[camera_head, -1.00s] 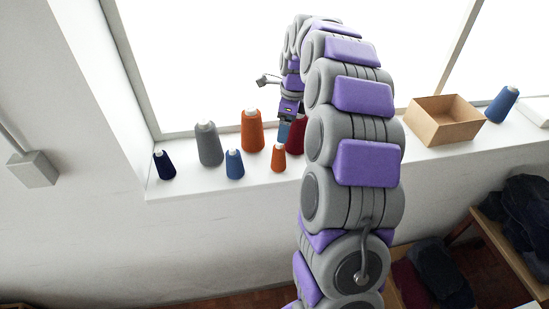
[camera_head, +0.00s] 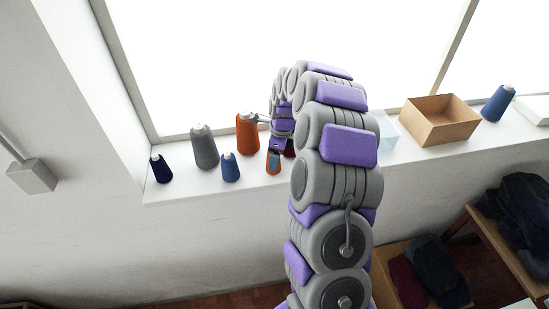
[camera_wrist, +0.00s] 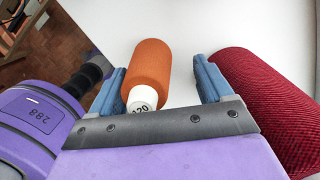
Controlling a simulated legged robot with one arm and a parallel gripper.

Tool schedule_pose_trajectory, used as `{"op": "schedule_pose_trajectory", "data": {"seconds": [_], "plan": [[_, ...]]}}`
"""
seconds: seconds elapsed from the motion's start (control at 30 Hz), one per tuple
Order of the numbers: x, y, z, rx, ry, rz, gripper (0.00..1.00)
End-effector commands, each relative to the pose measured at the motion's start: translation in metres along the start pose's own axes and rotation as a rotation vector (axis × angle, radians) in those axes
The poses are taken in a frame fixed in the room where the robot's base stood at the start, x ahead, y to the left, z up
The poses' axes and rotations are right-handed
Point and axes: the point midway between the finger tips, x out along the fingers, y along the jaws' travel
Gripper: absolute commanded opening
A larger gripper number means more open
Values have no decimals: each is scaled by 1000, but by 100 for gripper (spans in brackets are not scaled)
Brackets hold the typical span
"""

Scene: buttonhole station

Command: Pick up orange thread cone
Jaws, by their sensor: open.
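A small orange thread cone (camera_head: 273,168) stands on the white windowsill in the head view, partly hidden by my gripper (camera_head: 274,157). In the wrist view, an orange cone (camera_wrist: 149,62) with a white top lies between the two blue fingers of my open gripper (camera_wrist: 160,78). It is closer to the left finger; a wider gap shows on the right. I cannot tell whether the left finger touches it. A larger orange cone (camera_head: 248,133) stands behind and left of the small one.
A dark red cone (camera_wrist: 267,105) stands just right of the right finger. Grey (camera_head: 203,147), blue (camera_head: 230,167) and navy (camera_head: 160,168) cones stand to the left on the sill (camera_head: 190,188). A cardboard box (camera_head: 440,122) and another blue cone (camera_head: 499,103) are at the right.

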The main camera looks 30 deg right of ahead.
Motion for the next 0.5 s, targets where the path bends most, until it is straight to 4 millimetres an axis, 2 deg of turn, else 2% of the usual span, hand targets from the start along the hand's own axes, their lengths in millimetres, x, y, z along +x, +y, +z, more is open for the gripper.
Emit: {"op": "schedule_pose_trajectory", "data": {"seconds": [0.27, 0.5], "plan": [[4, 10, 11, -4, 10, -6, 79], [4, 6, 7, -3, 7, -4, 56]]}}
